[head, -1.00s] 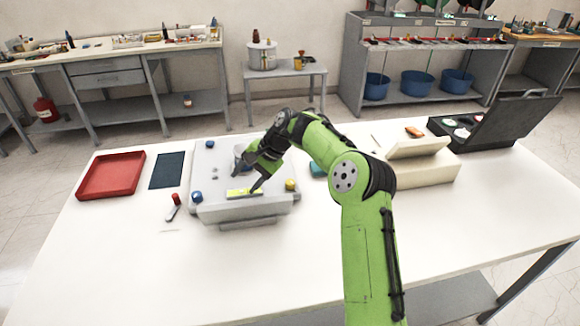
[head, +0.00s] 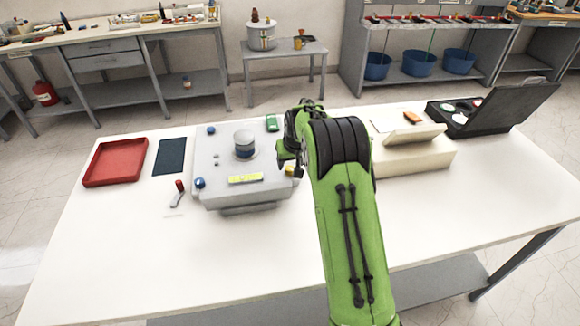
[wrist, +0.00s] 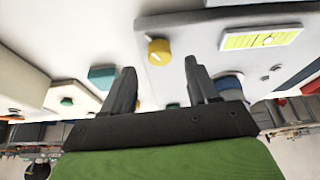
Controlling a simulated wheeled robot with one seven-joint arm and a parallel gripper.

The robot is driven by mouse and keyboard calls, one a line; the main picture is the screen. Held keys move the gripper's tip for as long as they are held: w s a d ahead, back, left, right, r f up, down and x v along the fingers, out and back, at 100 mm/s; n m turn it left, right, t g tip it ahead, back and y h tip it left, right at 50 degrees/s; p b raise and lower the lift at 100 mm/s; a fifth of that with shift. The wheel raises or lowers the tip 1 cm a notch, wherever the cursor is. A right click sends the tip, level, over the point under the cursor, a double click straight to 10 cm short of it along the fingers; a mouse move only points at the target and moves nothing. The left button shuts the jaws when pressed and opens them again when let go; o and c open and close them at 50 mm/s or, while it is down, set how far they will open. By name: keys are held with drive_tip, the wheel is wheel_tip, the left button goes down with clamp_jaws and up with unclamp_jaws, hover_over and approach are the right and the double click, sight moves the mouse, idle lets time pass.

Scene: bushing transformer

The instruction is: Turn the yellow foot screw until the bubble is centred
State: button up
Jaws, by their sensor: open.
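The grey instrument base (head: 215,165) stands on the white table with a yellow-green bubble vial (head: 246,179) along its near edge. The vial also shows at upper right in the wrist view (wrist: 245,42); a small round mark lies near its middle, but its exact centring is too small to judge. The yellow foot screw (head: 290,170) is at the base's near right corner, partly hidden by my arm. In the wrist view the yellow screw (wrist: 158,52) appears between and beyond the fingertips of my gripper (wrist: 160,65). The fingers are open, empty, and seem apart from it.
A grey cylinder (head: 244,145) stands on the base. A red tray (head: 113,163), dark mat (head: 170,157) and red-tipped tool (head: 179,190) lie left.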

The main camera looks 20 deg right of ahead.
sight(289, 168)
drive_tip(key=x, duration=0.3)
drive_tip(key=shift+w+f, duration=0.15)
drive_tip(key=shift+f, duration=0.2)
drive_tip(key=c, duration=1)
drive_tip(key=shift+c, duration=0.2)
drive_tip(key=n+y, duration=0.1)
drive_tip(key=n, duration=0.1)
drive_tip(key=n+y, duration=0.1)
drive_tip(key=n, duration=0.2)
drive_tip(key=shift+d+n, duration=0.2)
drive_tip(key=shift+n, duration=0.1)
drive_tip(key=n+y+p, duration=0.1)
drive_tip(key=n, duration=0.1)
drive_tip(key=n+g+p, duration=0.1)
drive_tip(key=n, duration=0.1)
drive_tip(key=shift+r+n+y, duration=0.1)
drive_tip(key=shift+n+y, duration=0.2)
drive_tip(key=shift+y, duration=0.1)
drive_tip(key=shift+n+p, duration=0.3)
